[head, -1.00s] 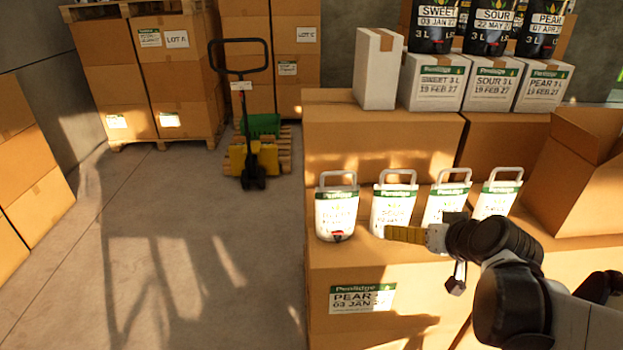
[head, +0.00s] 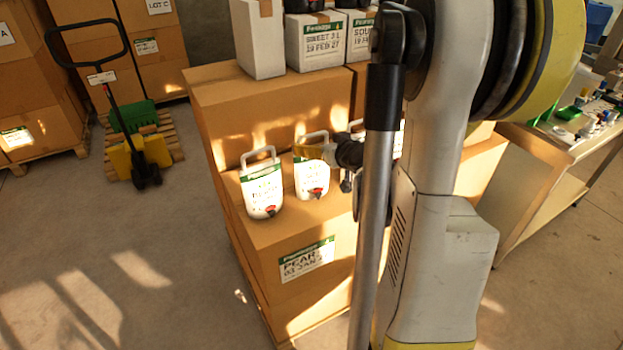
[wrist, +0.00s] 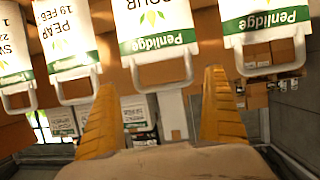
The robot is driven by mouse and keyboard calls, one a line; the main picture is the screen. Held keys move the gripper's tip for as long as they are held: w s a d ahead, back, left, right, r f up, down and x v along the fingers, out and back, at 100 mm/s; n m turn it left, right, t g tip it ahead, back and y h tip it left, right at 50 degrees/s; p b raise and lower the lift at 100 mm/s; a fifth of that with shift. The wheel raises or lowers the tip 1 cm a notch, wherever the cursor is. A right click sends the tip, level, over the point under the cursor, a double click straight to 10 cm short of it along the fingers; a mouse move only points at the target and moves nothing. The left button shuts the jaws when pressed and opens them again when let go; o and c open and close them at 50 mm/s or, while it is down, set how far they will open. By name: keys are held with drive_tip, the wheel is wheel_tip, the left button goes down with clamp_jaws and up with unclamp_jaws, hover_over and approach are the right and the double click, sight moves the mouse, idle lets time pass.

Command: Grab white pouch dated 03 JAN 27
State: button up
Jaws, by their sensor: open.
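Several white pouches with green Penlidge bands and loop handles stand in a row on a cardboard box (head: 245,215). In the head view, the leftmost pouch (head: 262,188) and the second pouch (head: 312,178) show clearly; my arm mostly hides the others. The wrist view is upside down: a SOUR pouch (wrist: 155,22) lies ahead between my fingers' directions, with a PEAR 19 FEB pouch (wrist: 68,35) and a SWEET pouch (wrist: 12,45) to its left. The right pouch (wrist: 262,15) has its date out of frame. I read no 03 JAN 27 on any pouch. My gripper (wrist: 160,80) is open and empty, near the SOUR pouch's handle.
The box's label (head: 307,260) reads PEAR 03 JAN. White cartons (head: 315,40) stand on a higher box behind the pouches. A pallet truck (head: 135,150) is at left, a cluttered table (head: 580,135) at right.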

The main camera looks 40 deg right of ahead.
drive_tip(key=b+x, duration=0.1)
drive_tip(key=x, duration=0.3)
drive_tip(key=shift+w+a+f, duration=0.1)
drive_tip(key=shift+w+f, duration=0.1)
drive_tip(key=shift+w, duration=0.05)
drive_tip(key=shift+c, duration=1)
drive_tip(key=shift+r, duration=0.1)
drive_tip(key=c, duration=1)
